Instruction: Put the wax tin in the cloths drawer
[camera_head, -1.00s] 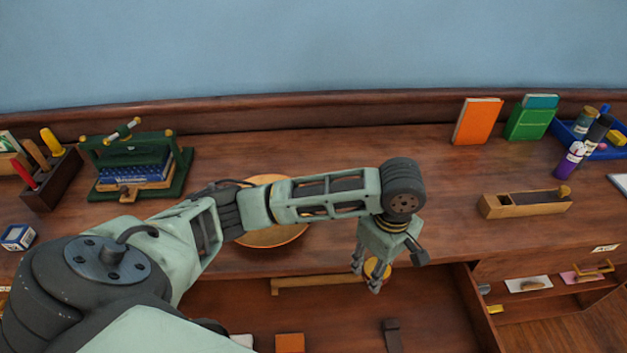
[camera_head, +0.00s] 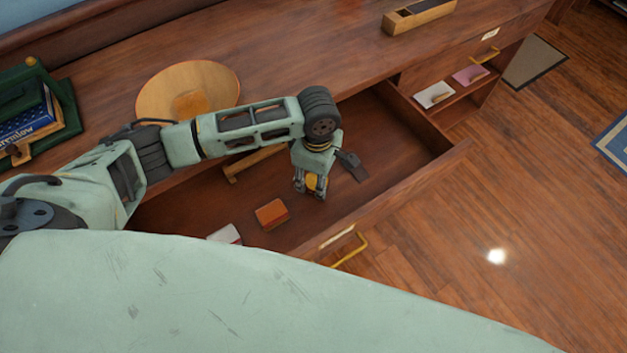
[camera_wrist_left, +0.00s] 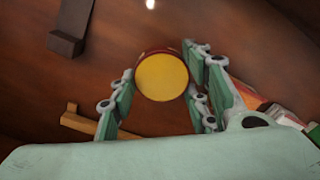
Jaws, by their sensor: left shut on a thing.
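The wax tin (camera_head: 313,182) is a small round tin with a yellow top; in the left wrist view its yellow face (camera_wrist_left: 162,77) shows between the fingers. My left gripper (camera_head: 311,192) is shut on it, pointing down over the open drawer (camera_head: 392,187). The gap between tin and drawer floor is hard to judge. The drawer front has a pale label (camera_head: 337,236), too small to read, and a brass handle (camera_head: 351,249). My right gripper is not in view.
In the drawer lie an orange box (camera_head: 271,214), a dark flat tool (camera_head: 352,166), a wooden strip (camera_head: 254,163) and a whitish item (camera_head: 225,235). A wooden plate (camera_head: 155,98) and a wood plane (camera_head: 420,15) are on the top. The drawer's right part is clear.

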